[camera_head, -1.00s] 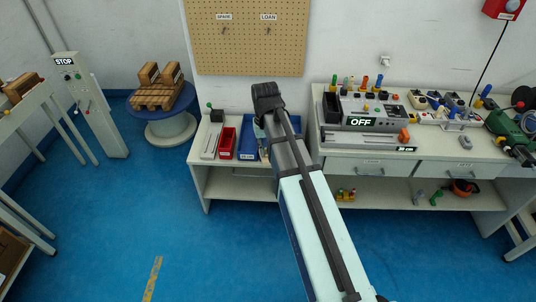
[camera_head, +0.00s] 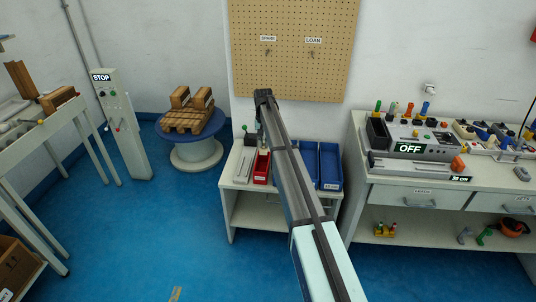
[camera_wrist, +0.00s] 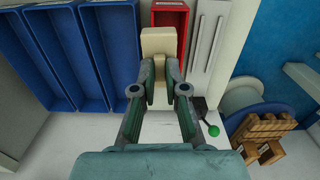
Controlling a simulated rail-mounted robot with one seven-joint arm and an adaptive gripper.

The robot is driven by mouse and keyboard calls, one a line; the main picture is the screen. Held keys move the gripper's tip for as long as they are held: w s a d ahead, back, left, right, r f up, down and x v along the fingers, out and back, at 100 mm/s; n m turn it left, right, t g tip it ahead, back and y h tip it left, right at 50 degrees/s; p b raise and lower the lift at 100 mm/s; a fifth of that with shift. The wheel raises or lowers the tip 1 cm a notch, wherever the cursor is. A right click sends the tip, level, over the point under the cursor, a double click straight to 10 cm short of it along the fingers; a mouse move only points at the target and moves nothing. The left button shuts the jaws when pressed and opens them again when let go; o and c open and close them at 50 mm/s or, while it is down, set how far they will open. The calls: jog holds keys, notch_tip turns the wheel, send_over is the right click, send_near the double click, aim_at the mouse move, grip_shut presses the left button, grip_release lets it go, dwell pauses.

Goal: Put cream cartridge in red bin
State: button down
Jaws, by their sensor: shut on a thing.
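My gripper (camera_wrist: 159,78) is shut on the cream cartridge (camera_wrist: 158,41), a pale block held between its fingertips in the wrist view. The red bin (camera_wrist: 183,17) lies beyond and below the cartridge, which covers part of it there. In the head view the red bin (camera_head: 262,167) sits on the low bench, just left of my arm. My gripper (camera_head: 263,98) is partly seen at the arm's far end, above the back of the bench, and the cartridge is hidden there. I cannot tell the height of the cartridge over the bin.
Blue bins (camera_head: 330,167) stand beside the red bin. A grey grooved plate (camera_head: 244,164) lies on its other side. A green-knobbed lever (camera_wrist: 212,130) stands near my gripper. The bench with the OFF sign (camera_head: 409,148) is at right, and a blue spool with wooden pallets (camera_head: 196,150) at left.

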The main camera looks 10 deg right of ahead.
jog(key=w+f, duration=0.3)
jog(key=w, duration=0.2)
jog(key=shift+m, duration=0.3)
jog(key=shift+w+f+b, duration=0.2)
jog(key=shift+f+b, duration=2.65)
jog(key=shift+f, duration=4.6)
jog(key=c, duration=1.1)
grip_release()
jog(key=shift+c, duration=0.2)
notch_tip(320, 180, up, 12)
